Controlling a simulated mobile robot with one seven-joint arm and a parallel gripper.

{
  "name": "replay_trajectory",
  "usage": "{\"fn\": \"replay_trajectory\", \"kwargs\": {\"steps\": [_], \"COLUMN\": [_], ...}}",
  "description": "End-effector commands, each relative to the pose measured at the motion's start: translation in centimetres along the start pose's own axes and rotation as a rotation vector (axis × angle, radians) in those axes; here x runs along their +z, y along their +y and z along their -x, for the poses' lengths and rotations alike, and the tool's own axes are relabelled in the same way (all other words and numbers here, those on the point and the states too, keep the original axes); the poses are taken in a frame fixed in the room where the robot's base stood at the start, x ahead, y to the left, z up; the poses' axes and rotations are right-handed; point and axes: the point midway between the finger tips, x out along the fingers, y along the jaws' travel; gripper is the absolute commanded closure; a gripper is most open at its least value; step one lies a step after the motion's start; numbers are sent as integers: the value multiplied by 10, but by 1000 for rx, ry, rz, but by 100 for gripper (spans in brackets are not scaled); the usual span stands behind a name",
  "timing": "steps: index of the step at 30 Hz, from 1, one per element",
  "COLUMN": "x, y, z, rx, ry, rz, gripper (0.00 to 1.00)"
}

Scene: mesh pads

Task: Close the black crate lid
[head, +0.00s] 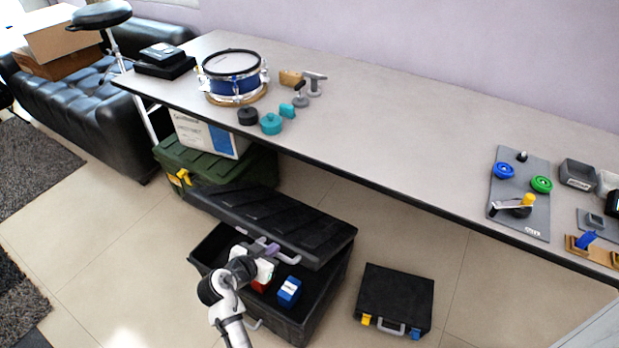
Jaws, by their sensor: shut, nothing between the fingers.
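The black crate (310,318) stands on the floor below the table's front edge. Its black lid (285,223) is hinged at the back and tilted partly open above the crate. Inside the crate are a blue box (289,290) and a red and white item (263,274), partly hidden by my arm. My gripper (268,247) is shut and empty at the lid's front edge, beside its light handle (286,257). I cannot tell whether it touches the lid.
A black case (395,297) lies on the floor to the right. A green chest (205,163) with a white box (210,137) on it stands behind left. The table (390,140) overhangs behind the crate. Floor to the left (120,240) is clear.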

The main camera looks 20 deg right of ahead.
Motion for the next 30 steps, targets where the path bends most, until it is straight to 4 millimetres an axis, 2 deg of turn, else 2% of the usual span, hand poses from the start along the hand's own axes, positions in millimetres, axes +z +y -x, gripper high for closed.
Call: {"fn": "replay_trajectory", "kwargs": {"steps": [1,3,9,12,19,30], "x": [27,47,94,110,131,135], "y": [0,0,0,0,0,0], "z": [-3,0,4,4,5,6], "rx": [-1,-2,-1,0,0,0], "ry": [-3,-2,-2,0,0,0], "rz": [4,4,2,2,0,0], "gripper": [100,100,100,100,100,100]}}
